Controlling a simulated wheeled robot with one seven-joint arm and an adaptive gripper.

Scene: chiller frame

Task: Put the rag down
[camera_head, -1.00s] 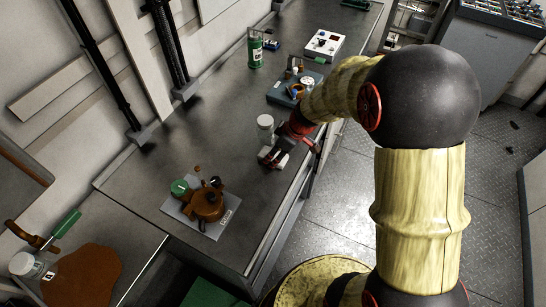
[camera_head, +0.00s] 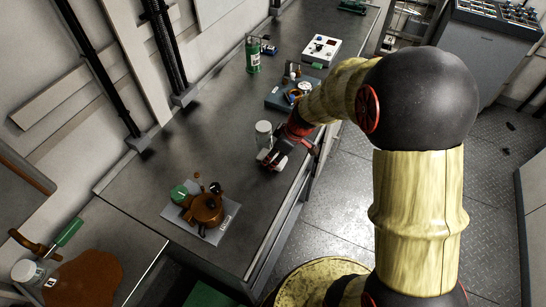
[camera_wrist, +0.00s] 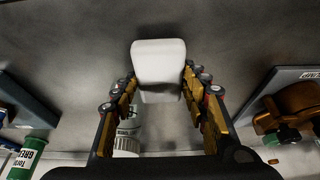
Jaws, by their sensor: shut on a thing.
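The rag is a white, block-like folded piece (camera_wrist: 158,62) between my fingertips in the wrist view. My gripper (camera_wrist: 160,88) is shut on it, with one gold-and-black finger on each side. In the head view my gripper (camera_head: 272,160) is low over the grey bench (camera_head: 235,115), near its front edge, with some of the white rag showing at its tip. I cannot tell whether the rag touches the bench top.
A brown valve with a green cap on a plate (camera_head: 207,210) lies nearer. A blue tray (camera_head: 280,97), a green can (camera_head: 253,56) and a white box (camera_head: 321,49) stand farther along. Bare bench lies left of the jar.

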